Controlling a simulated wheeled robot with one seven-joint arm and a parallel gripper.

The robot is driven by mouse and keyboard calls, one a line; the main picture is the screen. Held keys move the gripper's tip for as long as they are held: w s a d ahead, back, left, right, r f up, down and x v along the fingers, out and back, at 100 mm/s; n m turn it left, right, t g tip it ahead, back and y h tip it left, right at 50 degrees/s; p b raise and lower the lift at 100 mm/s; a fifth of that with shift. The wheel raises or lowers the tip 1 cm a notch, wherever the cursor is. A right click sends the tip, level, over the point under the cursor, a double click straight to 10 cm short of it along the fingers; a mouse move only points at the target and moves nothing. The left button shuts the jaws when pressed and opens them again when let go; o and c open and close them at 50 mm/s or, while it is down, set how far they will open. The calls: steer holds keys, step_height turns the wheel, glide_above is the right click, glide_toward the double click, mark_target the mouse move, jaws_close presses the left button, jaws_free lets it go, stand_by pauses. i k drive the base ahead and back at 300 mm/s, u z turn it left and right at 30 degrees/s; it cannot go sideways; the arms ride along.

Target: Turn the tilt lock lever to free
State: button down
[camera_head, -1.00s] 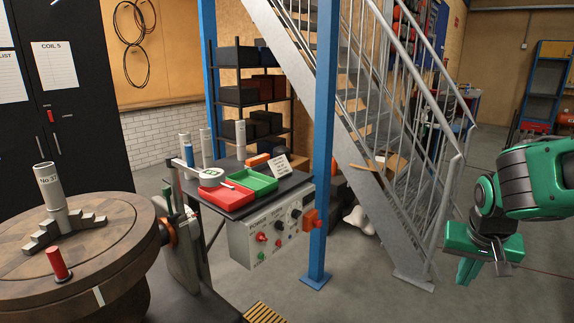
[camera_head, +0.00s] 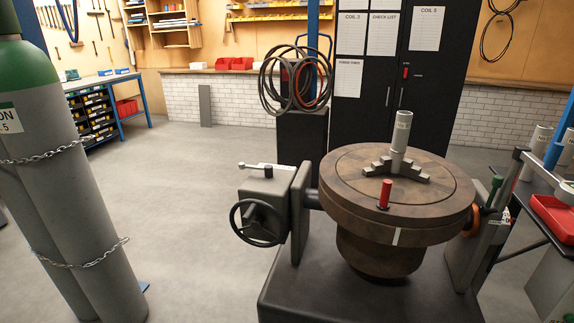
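A round brown positioner table (camera_head: 340,200) stands right of centre on a dark base. On its left is a grey gearbox (camera_head: 288,190) with a black handwheel (camera_head: 257,222). A short pale lever (camera_head: 256,166) with a ball end lies across the gearbox top, pointing left, next to a dark knob. No label on it is readable, so I cannot tell whether it is the tilt lock lever. At the right support are an orange round part (camera_head: 474,220) and a green-topped handle (camera_head: 495,190), partly hidden. My gripper is out of view.
Grey gas cylinders (camera_head: 45,190) with chains stand at the left. Open floor (camera_head: 190,200) lies between them and the positioner. A pillar with coiled cables (camera_head: 297,80) and a black cabinet stand behind. A bench with a red tray (camera_head: 553,216) is at the right.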

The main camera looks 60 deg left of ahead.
mark_target(268, 173)
steer(key=u, duration=2.6)
steer(key=k, duration=0.35)
steer(key=u, duration=0.15)
steer(key=i, duration=1.35)
steer(key=u, duration=0.05)
